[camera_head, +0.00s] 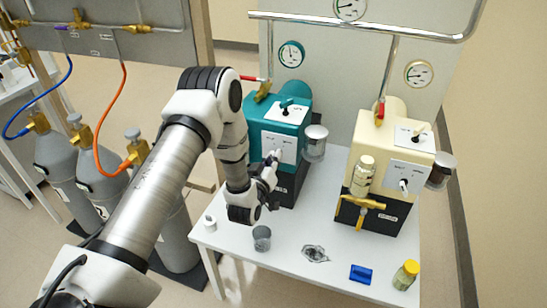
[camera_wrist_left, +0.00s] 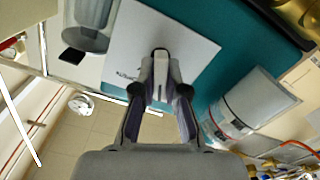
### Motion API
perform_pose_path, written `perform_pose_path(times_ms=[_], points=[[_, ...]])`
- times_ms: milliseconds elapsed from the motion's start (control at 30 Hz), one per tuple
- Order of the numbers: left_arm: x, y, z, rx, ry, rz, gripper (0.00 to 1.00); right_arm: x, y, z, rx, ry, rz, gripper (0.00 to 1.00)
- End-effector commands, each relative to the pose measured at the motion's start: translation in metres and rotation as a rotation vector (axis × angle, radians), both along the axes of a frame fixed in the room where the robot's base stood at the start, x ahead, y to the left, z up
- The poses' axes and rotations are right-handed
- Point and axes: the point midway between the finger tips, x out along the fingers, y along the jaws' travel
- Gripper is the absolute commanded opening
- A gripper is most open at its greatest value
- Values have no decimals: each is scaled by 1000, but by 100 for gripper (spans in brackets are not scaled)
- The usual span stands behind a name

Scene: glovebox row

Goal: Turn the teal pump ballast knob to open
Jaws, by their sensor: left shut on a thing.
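The teal pump (camera_head: 283,118) stands on the white table at the back left, with a white front plate (camera_head: 280,146) and a black switch on top. Its ballast knob is largely covered by my gripper in the head view; in the wrist view a small pale, dark-edged knob (camera_wrist_left: 160,58) shows in front of the white plate (camera_wrist_left: 185,42). My left gripper (camera_head: 272,168) is at the front plate. In the left wrist view its fingers (camera_wrist_left: 160,90) converge and are shut on the knob. The knob's exact angle is hard to read. My right gripper is not in view.
A cream pump (camera_head: 385,150) with a similar front plate stands to the right. A small grey cup (camera_head: 262,238), a blue block (camera_head: 361,274) and a yellow-capped jar (camera_head: 406,275) stand near the table's front. Grey gas cylinders (camera_head: 103,175) with hoses stand at the left.

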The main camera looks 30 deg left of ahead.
Motion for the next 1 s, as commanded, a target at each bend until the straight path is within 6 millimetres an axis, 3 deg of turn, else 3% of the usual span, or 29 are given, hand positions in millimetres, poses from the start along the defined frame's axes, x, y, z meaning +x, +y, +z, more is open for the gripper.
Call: perform_pose_path(times_ms=[500, 1000], points=[[1, -2, 2, 323, 76, 1, 0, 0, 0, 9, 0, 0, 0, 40], [1, -2, 1, 411, 97, 1, 0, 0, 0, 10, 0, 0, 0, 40]])
